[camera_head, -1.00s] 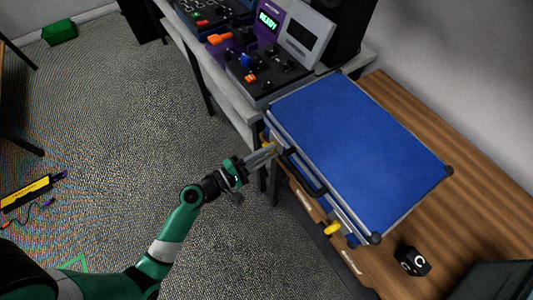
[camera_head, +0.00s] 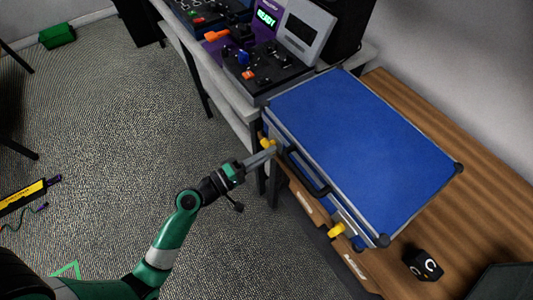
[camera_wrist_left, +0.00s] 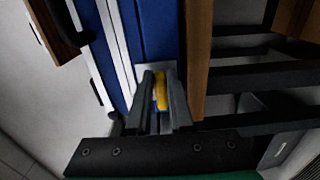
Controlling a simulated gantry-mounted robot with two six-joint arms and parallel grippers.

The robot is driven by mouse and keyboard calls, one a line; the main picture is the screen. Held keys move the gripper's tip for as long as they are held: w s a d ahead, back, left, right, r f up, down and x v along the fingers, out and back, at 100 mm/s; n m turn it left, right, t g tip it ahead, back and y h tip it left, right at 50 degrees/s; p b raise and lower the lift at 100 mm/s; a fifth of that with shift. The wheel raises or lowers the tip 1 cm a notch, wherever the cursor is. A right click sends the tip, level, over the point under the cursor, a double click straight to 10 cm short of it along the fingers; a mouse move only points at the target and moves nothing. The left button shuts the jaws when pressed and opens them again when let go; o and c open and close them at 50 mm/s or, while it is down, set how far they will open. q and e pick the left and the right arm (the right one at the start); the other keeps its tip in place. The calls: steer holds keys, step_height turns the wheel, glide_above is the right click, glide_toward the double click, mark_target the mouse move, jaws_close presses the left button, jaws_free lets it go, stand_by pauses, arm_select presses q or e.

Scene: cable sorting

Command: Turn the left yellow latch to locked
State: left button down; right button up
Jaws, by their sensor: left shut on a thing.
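A closed blue case (camera_head: 365,145) with metal edges lies on the wooden bench. Its front side carries a dark handle (camera_head: 306,174) between two yellow latches. The left yellow latch (camera_head: 267,144) is at the left end of the front, partly hidden by my gripper. The right yellow latch (camera_head: 336,229) is nearer the right corner. My left gripper (camera_head: 270,153) reaches the left latch from the front. In the left wrist view, its fingers are shut on the yellow latch (camera_wrist_left: 161,90), one on each side. My right gripper is not in view.
A black box (camera_head: 424,264) with a white mark sits on the wooden bench (camera_head: 480,200) right of the case. A control console (camera_head: 265,75) with knobs and a lit display stands on the grey desk behind. Open carpet lies left of the bench.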

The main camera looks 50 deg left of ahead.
arm_select(q)
steer(key=c, duration=0.8)
jaws_free()
steer(key=s+a+p, duration=0.1)
steer(key=s+p, duration=0.5)
steer(key=s, duration=0.5)
steer(key=shift+s+a, duration=0.25)
